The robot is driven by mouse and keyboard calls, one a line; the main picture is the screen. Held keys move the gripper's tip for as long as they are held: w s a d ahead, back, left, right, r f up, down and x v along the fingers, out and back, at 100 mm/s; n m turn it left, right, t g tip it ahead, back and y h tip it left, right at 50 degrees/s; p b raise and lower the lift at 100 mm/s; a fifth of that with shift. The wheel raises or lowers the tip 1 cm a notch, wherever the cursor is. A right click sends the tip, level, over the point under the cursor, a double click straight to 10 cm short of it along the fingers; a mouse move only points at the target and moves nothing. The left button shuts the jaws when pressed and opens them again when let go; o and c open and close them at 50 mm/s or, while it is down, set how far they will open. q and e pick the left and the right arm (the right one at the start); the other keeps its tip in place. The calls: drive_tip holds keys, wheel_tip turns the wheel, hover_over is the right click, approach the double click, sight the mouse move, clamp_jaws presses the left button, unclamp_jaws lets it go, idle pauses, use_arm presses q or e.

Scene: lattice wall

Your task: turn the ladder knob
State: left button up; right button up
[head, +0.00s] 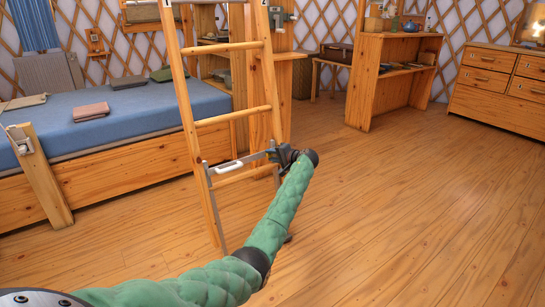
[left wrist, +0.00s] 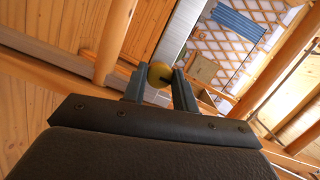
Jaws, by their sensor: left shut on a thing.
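The wooden ladder (head: 222,118) stands upright in the middle of the head view, beside the bed. A metal bar with a white handle (head: 229,167) crosses it near a low rung. My left gripper (head: 273,154) is at the ladder's right rail, at the end of this bar. In the left wrist view the yellowish round knob (left wrist: 160,72) sits between the two fingers of my left gripper (left wrist: 160,85), which is shut on it. In the head view the gripper hides the knob. My right gripper is not in view.
A bed (head: 120,108) with a blue mattress stands behind and left of the ladder. A wooden shelf unit (head: 370,90) and a drawer chest (head: 495,85) stand at the back right. The wooden floor (head: 410,200) to the right is clear.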

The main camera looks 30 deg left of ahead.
use_arm(q)
drive_tip(key=shift+f+n, duration=0.15)
drive_tip(key=shift+n, duration=0.15)
drive_tip(key=o, duration=1)
drive_tip(key=shift+s+d+r+p, duration=0.1)
drive_tip(key=shift+d+r+p, duration=0.2)
drive_tip(key=shift+d, duration=0.25)
drive_tip(key=p+v, duration=0.1)
drive_tip(key=v, duration=0.5)
drive_tip(key=shift+s+d+p, duration=0.1)
drive_tip(key=shift+d+p, duration=0.2)
drive_tip(key=shift+p, duration=0.1)
drive_tip(key=shift+r, duration=0.1)
